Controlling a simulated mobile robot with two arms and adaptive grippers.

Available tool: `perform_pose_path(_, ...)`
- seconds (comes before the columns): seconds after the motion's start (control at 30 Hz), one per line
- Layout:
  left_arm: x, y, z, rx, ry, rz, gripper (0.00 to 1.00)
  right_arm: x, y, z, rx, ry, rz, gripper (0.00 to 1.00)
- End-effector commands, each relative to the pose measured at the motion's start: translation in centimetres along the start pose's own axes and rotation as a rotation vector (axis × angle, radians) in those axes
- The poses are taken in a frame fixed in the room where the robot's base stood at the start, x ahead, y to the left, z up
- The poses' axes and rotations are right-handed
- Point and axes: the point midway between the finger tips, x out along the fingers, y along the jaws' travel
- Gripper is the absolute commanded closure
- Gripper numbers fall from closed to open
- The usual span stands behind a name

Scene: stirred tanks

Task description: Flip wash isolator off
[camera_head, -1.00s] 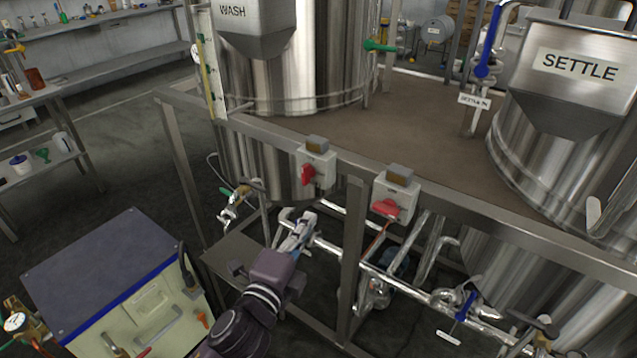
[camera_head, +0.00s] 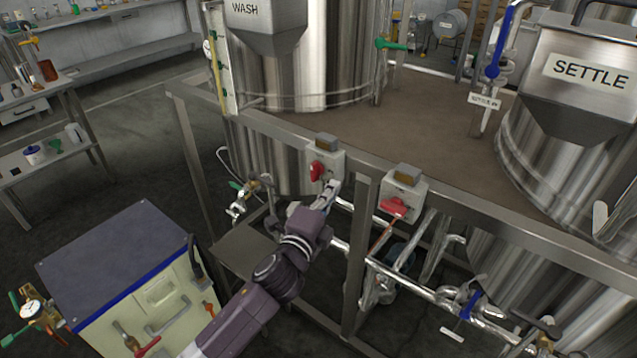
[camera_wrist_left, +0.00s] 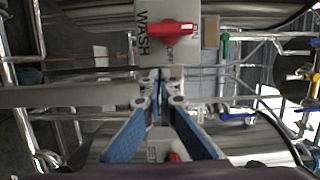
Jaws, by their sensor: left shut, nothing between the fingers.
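The wash isolator is a pale box (camera_head: 328,158) with a red knob (camera_head: 317,170), mounted on the frame rail below the WASH tank. In the left wrist view its face (camera_wrist_left: 146,30) reads WASH sideways, with ON and OFF marks beside the red knob (camera_wrist_left: 172,28). The knob stands upright on the box, lengthwise across that view. My left gripper (camera_head: 332,187) is shut and empty, just below and in front of the box. Its fingertips (camera_wrist_left: 160,75) meet close to the box's edge in the wrist view; contact cannot be told. My right gripper is not in view.
A second isolator box (camera_head: 405,188) with a red knob (camera_head: 393,207) sits to the right on the same rail (camera_head: 465,206). A frame post (camera_head: 358,255) stands between them. Pipes run below, and a cream cabinet (camera_head: 150,290) stands at the lower left.

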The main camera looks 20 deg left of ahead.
Motion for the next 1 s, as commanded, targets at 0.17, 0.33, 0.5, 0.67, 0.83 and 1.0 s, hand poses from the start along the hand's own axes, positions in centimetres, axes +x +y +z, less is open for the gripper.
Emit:
perform_pose_path(0.17,0.4,0.0,2.8,0.006,-0.004,0.003,1.0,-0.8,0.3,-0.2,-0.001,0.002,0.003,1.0)
perform_pose_path(0.33,0.6,0.1,3.6,0.003,-0.004,0.003,1.0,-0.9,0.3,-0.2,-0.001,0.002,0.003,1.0)
perform_pose_path(0.5,0.6,0.1,3.7,0.002,-0.003,0.002,1.0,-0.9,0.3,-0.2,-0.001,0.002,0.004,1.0)
perform_pose_path(0.67,0.6,0.1,3.7,0.003,-0.003,0.002,1.0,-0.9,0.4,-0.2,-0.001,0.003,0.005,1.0)
perform_pose_path(0.83,0.6,0.2,3.7,0.023,-0.003,-0.003,1.0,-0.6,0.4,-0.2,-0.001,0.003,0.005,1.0)
perform_pose_path(1.0,0.6,0.3,3.7,0.056,-0.003,-0.011,1.0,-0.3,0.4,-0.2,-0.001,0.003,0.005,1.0)
